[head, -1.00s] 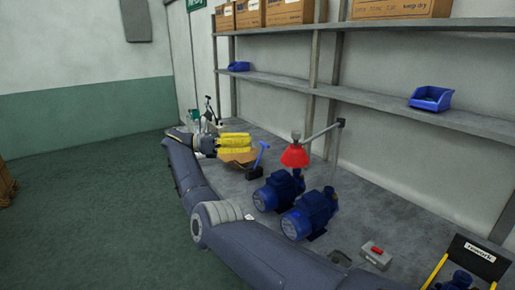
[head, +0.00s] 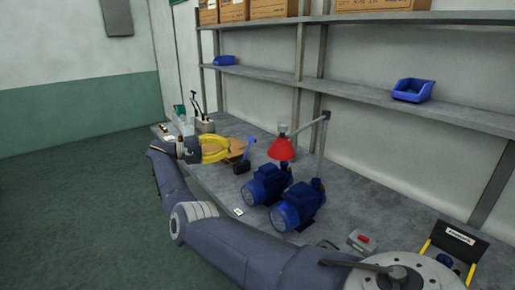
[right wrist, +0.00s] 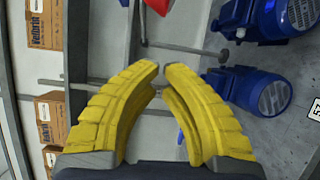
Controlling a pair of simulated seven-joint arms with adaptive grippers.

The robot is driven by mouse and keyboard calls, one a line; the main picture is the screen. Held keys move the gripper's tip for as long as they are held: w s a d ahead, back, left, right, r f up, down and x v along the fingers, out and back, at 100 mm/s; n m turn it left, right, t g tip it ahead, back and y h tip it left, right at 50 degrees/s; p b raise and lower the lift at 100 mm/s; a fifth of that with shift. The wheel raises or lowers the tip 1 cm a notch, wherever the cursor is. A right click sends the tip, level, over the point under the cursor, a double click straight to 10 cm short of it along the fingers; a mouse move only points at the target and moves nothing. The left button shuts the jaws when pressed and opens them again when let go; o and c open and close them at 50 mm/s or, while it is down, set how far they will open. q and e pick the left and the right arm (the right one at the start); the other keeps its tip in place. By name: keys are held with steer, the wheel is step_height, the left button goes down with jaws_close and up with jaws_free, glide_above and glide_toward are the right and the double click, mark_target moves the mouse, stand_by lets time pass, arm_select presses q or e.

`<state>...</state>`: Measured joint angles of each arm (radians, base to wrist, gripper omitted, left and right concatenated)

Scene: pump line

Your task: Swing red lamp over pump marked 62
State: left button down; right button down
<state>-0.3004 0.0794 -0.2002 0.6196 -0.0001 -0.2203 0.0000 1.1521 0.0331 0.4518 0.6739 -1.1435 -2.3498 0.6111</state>
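The red lamp (head: 282,149) hangs from a grey jointed arm on a post, by the upper end of the left blue pump (head: 265,187). A second blue pump (head: 298,207) stands to its right. The lamp's edge also shows at the top of the right wrist view (right wrist: 158,6). A white card (head: 239,211) lies before the pumps; I cannot read its number. My right gripper (head: 252,148) has yellow fingers, left of the lamp and apart from it. Its fingertips nearly meet, with nothing held between them. My left gripper is not in view.
A blue-handled hammer-like tool (head: 244,161) stands between my right gripper and the pumps. A grey box with a red button (head: 362,242) and a rework sign (head: 460,236) are to the right. Shelves with a blue bin (head: 412,90) run behind the bench.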

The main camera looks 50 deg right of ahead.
steer(key=s+a+x, duration=0.1)
steer(key=s+x, duration=0.1)
steer(key=x, duration=1.1)
steer(key=shift+a+m, duration=0.3)
steer(key=shift+m, duration=0.1)
steer(key=shift+s+f, duration=0.1)
steer(key=shift+a, duration=0.15)
